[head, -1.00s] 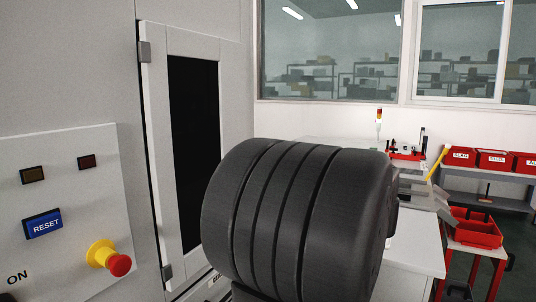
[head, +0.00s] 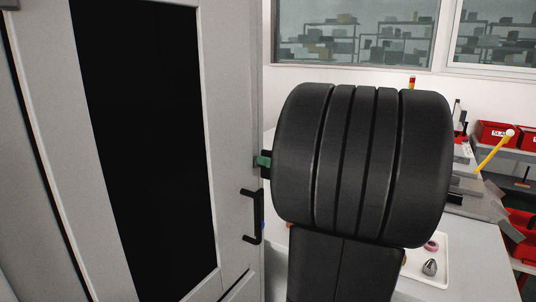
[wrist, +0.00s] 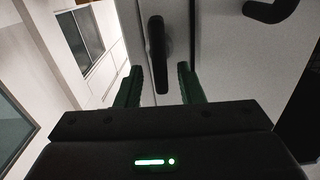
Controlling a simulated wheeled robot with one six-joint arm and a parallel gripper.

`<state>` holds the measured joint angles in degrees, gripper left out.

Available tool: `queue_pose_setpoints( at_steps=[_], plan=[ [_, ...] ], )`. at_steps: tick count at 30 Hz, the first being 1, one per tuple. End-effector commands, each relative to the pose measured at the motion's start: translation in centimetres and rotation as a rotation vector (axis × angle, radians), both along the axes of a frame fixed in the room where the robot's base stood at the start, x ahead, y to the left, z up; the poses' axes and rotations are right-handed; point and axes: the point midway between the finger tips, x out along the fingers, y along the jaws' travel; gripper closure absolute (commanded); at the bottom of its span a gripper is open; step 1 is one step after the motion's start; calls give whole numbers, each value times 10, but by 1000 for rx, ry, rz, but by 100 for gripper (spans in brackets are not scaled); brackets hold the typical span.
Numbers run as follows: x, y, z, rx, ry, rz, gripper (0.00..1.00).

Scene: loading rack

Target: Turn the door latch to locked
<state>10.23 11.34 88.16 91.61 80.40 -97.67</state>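The door latch (wrist: 157,40) is a black elongated lever on the light grey door panel in the wrist view. It stands roughly upright in that picture. My gripper (wrist: 159,70) has its two green fingers apart, one on each side of the latch's lower part, with visible gaps on both sides. I see no contact. In the head view a green finger of my gripper (head: 264,161) shows at the door's right edge, above the handle. My dark arm hides most of the gripper there, and the latch is not clearly visible.
A black door handle (head: 254,216) sits just below the gripper; it also shows at the wrist view's top right (wrist: 271,9). The door has a dark window (head: 150,140). A white tray (head: 446,268) with small parts and red bins (head: 494,133) are at the right.

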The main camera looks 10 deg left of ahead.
Motion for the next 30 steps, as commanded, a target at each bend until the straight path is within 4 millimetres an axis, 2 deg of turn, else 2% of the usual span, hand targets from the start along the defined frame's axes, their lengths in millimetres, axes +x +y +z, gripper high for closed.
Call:
queue_pose_setpoints(
  at_steps=[6, 15, 20, 30],
  plan=[
    [5, 14, 0, 0, 1, 1, 65],
    [5, 15, 0, 0, 1, 0, 65],
    [5, 15, 0, 0, 1, 0, 97],
    [5, 15, -1, 4, 13, 0, 100]
  ],
)
